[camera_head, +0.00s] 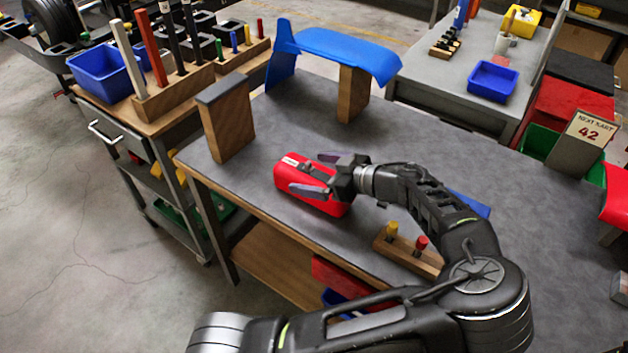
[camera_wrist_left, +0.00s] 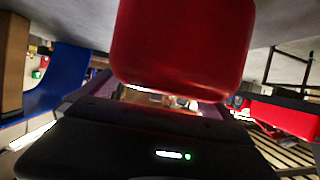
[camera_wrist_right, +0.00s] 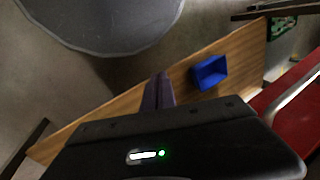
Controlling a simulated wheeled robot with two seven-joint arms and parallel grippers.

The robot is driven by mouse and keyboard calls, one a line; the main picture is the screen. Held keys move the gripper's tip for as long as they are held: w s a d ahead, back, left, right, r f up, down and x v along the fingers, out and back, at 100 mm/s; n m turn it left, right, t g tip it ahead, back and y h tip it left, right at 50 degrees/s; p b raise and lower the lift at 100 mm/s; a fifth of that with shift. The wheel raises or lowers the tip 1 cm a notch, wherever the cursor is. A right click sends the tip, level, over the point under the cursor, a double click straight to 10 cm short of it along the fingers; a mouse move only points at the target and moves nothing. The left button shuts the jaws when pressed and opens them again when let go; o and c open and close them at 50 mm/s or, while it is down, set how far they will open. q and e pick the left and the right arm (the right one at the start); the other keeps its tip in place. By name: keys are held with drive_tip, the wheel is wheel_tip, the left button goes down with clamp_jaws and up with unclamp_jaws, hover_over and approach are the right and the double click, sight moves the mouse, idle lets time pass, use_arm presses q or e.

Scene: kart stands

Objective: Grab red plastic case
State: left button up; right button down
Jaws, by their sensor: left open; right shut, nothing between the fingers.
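The red plastic case (camera_head: 328,207) lies on the grey tabletop, with a dark strip and a small white label on its top. My left gripper (camera_head: 306,172) is open over the case, one finger by its far edge and the other across its near part. I cannot tell whether the fingers touch it. In the left wrist view the case (camera_wrist_left: 185,45) fills the upper middle, close ahead of the open fingers. My right gripper (camera_wrist_right: 158,92) shows only in the right wrist view; it is shut and empty, in front of a wooden board.
A wooden block (camera_head: 228,130) and a blue curved panel (camera_head: 340,50) stand behind the case. A wooden holder with yellow and red pegs (camera_head: 408,252) is nearer the front edge. A blue bin (camera_wrist_right: 210,72) sits by the wooden board.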

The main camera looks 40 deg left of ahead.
use_arm(q)
drive_tip(key=shift+a, duration=0.1)
drive_tip(key=shift+c, duration=0.4)
drive_tip(key=c, duration=1.7)
